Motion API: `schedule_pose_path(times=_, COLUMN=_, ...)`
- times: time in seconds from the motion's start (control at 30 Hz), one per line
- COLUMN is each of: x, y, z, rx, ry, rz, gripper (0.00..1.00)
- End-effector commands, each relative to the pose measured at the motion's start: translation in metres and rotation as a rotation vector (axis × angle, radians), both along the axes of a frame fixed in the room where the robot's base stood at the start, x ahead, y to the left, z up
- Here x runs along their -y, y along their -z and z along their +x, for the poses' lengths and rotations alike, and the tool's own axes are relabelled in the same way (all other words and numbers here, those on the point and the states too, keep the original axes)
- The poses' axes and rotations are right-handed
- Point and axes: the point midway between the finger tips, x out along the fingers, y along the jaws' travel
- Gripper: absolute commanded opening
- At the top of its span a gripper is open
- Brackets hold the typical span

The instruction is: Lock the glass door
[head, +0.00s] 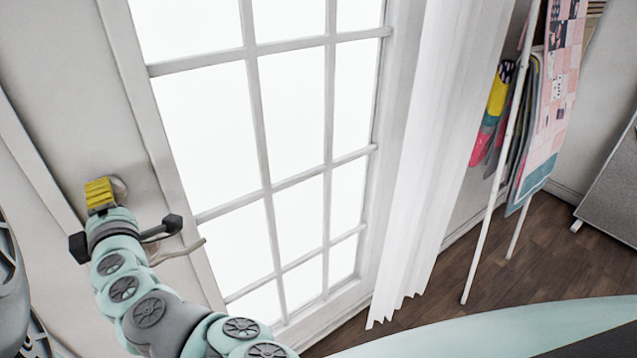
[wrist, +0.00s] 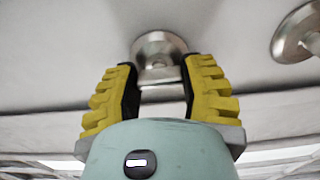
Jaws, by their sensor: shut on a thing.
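The glass door (head: 205,125) with its white-framed panes fills the middle of the head view and looks closed. A round metal lock knob (wrist: 157,46) is on the door's left stile; its plate (head: 120,187) shows just behind my gripper in the head view. My gripper (head: 100,192) is at the lock with its yellow fingers. In the wrist view my gripper (wrist: 160,78) has one finger on each side of the knob and is shut on it. The fingers hide the knob's sides, and I cannot tell whether the bolt is out.
A metal door handle (head: 186,250) sits below the lock, close beside my wrist; its round base (wrist: 291,36) shows at the right of the wrist view. A white curtain (head: 437,150) hangs right of the door. A rack with hanging fabrics (head: 545,110) stands further right on wooden floor.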

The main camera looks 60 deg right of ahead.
Motion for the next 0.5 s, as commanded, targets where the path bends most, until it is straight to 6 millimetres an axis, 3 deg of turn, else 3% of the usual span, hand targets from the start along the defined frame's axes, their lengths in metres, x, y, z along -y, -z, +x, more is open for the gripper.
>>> schedule_pose_path(times=0.17, x=-0.0006, y=0.0001, z=0.0001, rx=0.000, ry=-0.002, rz=0.000, gripper=0.07)
schedule_pose_path(times=0.2, x=-0.0006, y=0.0000, z=0.0002, rx=0.000, ry=-0.002, rz=0.000, gripper=0.49)
schedule_pose_path(times=0.43, x=-0.0003, y=0.0000, z=0.0001, rx=0.000, ry=-0.001, rz=0.001, gripper=0.73)
schedule_pose_path(times=0.5, x=-0.0003, y=0.0000, z=0.0001, rx=0.000, ry=-0.001, rz=0.001, gripper=0.76)
